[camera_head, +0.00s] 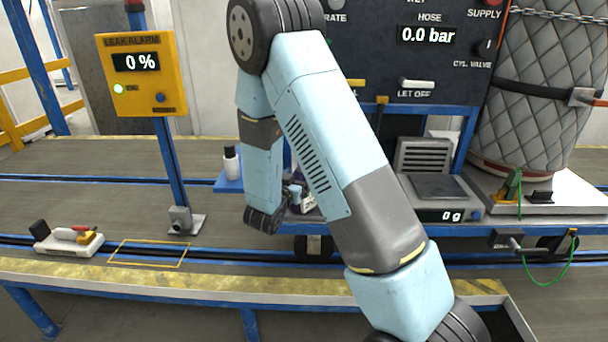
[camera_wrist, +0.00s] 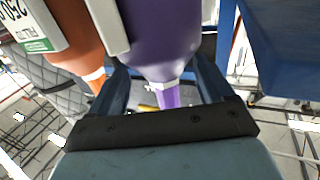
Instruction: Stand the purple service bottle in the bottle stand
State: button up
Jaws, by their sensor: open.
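The purple service bottle (camera_wrist: 168,38) fills the upper middle of the wrist view, with its narrow purple nozzle toward my palm. My gripper (camera_wrist: 166,28) is open, with one finger on each side of the bottle. Whether either finger touches it I cannot tell. An orange bottle (camera_wrist: 82,30) with a white label stands close beside the left finger. In the head view my own arm hides most of the bottle and gripper. I cannot make out the bottle stand for certain in either view.
A white bottle with a black cap (camera_head: 230,162) stands on a blue shelf left of my arm. A scale (camera_head: 440,195) reading 0 g sits on the right of the bench. A yellow leak alarm (camera_head: 140,75) stands on a blue post. A quilted cylinder (camera_head: 535,90) is at far right.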

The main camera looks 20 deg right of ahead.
jog(key=v, duration=0.9)
jog(key=w+a+r+n+y, duration=0.1)
jog(key=w+r+y, duration=0.2)
jog(key=r+y, duration=0.55)
jog(key=s+r+n+g+y, duration=0.25)
jog(key=s+r+y, duration=0.2)
jog(key=r, duration=0.35)
jog(key=s+d+r+n+g, duration=0.1)
jog(key=s+d+r+g, duration=0.1)
jog(key=s, duration=0.6)
jog(key=s+d+r+n+g+h, duration=0.1)
jog(key=s+d, duration=0.3)
jog(key=s, duration=0.5)
jog(key=s+d+r+n+g, duration=0.2)
jog(key=s+d+r, duration=0.1)
jog(key=s, duration=0.6)
jog(key=shift+s+r+g, duration=0.2)
jog(key=shift+g, duration=0.15)
jog(key=shift+d+n, duration=0.15)
jog(key=shift+n, duration=0.1)
jog(key=shift+c, duration=0.2)
